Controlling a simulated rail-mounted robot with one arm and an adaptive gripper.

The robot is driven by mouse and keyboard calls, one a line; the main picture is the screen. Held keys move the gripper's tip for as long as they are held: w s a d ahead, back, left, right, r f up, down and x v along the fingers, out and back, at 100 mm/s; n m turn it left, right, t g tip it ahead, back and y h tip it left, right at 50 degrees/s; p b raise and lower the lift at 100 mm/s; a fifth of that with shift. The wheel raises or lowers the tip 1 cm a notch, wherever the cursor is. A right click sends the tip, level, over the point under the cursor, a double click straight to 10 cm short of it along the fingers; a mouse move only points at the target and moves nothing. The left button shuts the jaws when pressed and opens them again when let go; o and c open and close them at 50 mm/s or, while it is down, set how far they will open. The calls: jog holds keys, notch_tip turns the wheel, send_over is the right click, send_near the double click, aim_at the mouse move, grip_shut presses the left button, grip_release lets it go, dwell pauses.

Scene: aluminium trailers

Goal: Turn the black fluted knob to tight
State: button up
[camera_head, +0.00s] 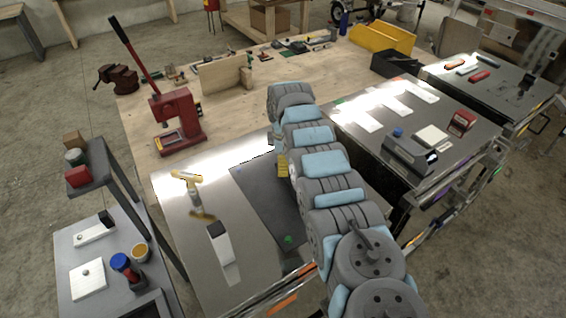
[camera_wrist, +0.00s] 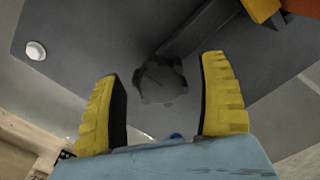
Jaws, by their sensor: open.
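The black fluted knob (camera_wrist: 163,82) shows in the wrist view, on a dark grey panel (camera_wrist: 75,35). My gripper (camera_wrist: 163,68) has its two yellow fingers apart, one on the left and one on the right of the knob. Gaps show between the knob and both fingers, and nothing is held. I cannot tell how far above the panel the fingertips are. In the head view a yellow finger of my gripper (camera_head: 281,165) shows beside the arm over the dark panel (camera_head: 262,205). The knob is hidden there.
A dark bar (camera_wrist: 201,27) runs from near the knob to the upper right, towards an orange-yellow part (camera_wrist: 262,8).

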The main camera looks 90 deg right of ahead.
jog(key=shift+c, duration=0.3)
jog(key=c, duration=1.2)
jog(key=shift+o, duration=0.2)
jog(key=shift+m, duration=0.5)
jog(key=m, duration=0.2)
jog(key=shift+f+m, duration=0.1)
jog(key=shift+m, duration=0.2)
jog(key=m+b, duration=0.5)
jog(key=shift+a+f, duration=0.1)
jog(key=shift+f, duration=0.1)
jog(key=m+b, duration=0.3)
jog(key=m, duration=0.1)
jog(key=shift+r+m, duration=0.15)
jog(key=shift+m, duration=0.25)
jog(key=m+b, duration=0.1)
jog(key=m, duration=0.3)
jog(key=shift+r+m, duration=0.1)
jog(key=shift+m, duration=0.3)
